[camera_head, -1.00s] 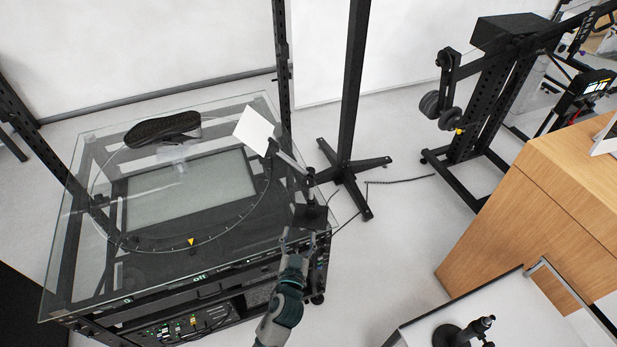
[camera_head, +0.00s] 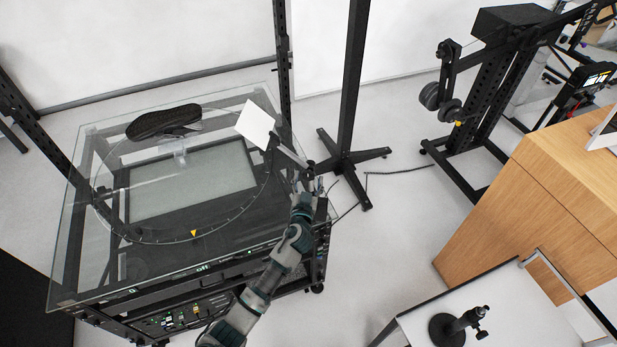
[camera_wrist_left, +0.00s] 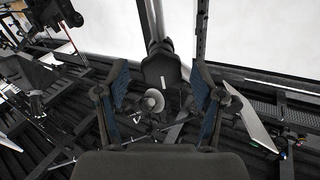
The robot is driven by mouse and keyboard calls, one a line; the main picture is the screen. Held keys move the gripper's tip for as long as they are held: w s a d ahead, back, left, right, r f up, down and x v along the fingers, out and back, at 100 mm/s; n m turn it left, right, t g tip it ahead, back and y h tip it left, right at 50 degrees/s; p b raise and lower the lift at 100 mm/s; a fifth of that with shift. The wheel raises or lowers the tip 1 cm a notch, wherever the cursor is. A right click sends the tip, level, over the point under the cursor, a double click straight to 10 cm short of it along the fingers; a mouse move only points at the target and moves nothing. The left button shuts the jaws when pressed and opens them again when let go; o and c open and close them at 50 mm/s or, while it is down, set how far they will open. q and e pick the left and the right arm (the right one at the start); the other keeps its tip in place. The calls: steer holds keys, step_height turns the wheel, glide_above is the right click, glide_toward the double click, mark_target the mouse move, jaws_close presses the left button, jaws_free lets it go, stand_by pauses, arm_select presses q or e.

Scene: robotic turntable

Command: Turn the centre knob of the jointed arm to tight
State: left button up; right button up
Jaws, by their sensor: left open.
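The jointed arm (camera_head: 291,155) stands at the right side of the glass turntable (camera_head: 85,225) and carries a square white card (camera_head: 255,124). My left gripper (camera_head: 309,183) reaches up to it and covers its lower part in the head view. In the left wrist view my left gripper (camera_wrist_left: 160,88) is open, with one dark blue-padded finger on each side. A round grey knob (camera_wrist_left: 153,101) and a dark joint body (camera_wrist_left: 160,72) show between the fingers. I cannot tell whether the fingers touch the knob. The white card is at the right there (camera_wrist_left: 252,118). My right gripper is not in view.
A black shoe (camera_head: 164,122) stands on a clear support on the turntable. A black post with a star base (camera_head: 350,160) stands behind the jointed arm. A white table with a small black stand (camera_head: 450,328) is at the lower right.

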arm_select(q)
steer(key=shift+w, duration=0.5)
steer(key=shift+c, duration=0.3)
steer(key=c, duration=1.1)
